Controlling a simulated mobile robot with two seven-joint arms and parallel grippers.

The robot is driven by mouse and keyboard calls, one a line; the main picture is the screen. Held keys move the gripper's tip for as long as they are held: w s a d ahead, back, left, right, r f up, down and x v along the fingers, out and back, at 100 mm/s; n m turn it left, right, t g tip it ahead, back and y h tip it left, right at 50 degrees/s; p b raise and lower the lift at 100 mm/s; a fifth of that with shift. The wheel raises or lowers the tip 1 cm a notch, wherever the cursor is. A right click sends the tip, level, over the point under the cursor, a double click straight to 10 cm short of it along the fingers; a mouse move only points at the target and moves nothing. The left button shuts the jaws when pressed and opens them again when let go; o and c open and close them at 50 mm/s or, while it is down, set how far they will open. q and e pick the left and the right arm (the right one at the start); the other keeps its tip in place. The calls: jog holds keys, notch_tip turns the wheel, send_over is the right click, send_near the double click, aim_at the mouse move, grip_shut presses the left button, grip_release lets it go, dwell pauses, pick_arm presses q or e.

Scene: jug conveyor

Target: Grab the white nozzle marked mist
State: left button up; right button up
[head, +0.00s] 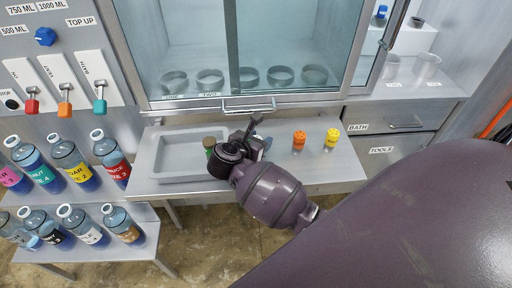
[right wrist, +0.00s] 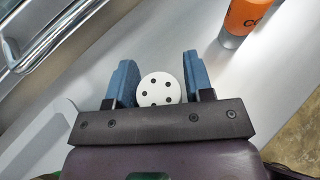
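A white round nozzle top with dark holes (right wrist: 158,90) shows in the right wrist view, between the two blue fingers of my right gripper (right wrist: 160,82). The fingers stand apart on either side of it, with little gap; I see no clear grip on it. No marking on it is readable from above. In the head view my right gripper (head: 254,138) is over the grey counter and hides the white nozzle. My left gripper is not in view.
An orange nozzle (head: 299,141) and a yellow nozzle (head: 331,139) stand right of the gripper on the counter (head: 345,172). A cabinet handle (head: 249,106) is behind.

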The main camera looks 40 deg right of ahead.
jog(key=c, duration=0.6)
jog(key=shift+r, duration=0.15)
